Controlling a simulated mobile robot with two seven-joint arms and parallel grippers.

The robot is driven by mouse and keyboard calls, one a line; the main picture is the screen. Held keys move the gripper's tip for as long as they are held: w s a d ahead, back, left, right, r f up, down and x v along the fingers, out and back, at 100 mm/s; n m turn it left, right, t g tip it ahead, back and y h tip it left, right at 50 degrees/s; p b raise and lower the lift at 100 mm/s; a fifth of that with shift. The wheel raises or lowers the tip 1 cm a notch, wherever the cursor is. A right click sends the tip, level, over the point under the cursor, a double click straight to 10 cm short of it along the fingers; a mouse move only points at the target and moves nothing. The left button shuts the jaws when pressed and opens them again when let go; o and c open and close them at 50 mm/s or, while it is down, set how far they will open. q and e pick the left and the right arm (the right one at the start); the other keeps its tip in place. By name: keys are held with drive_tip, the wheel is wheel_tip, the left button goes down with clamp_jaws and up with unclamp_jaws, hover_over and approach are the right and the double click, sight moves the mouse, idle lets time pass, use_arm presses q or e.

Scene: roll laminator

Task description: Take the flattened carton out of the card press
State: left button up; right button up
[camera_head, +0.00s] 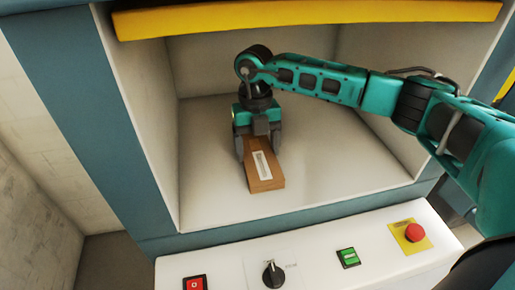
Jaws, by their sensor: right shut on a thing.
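The flattened carton (267,182) is a brown, narrow piece with a pale slot-like mark on top. It lies at the middle of the white chamber floor of the card press (335,170). My right gripper (257,150) reaches in from the right and is shut on the carton's far end. The fingers sit at either side of it and hide that end. I cannot tell whether the carton touches the floor along its whole length. My left gripper is not in view.
A yellow bar (310,14) crosses the top of the opening, and white walls close in the sides and back. The front panel (310,262) carries a red switch (194,284), a black knob (272,273), a green button (348,257) and a red emergency stop (414,232). The chamber floor around the carton is clear.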

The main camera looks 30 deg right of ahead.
drive_tip(key=shift+c, duration=1.4)
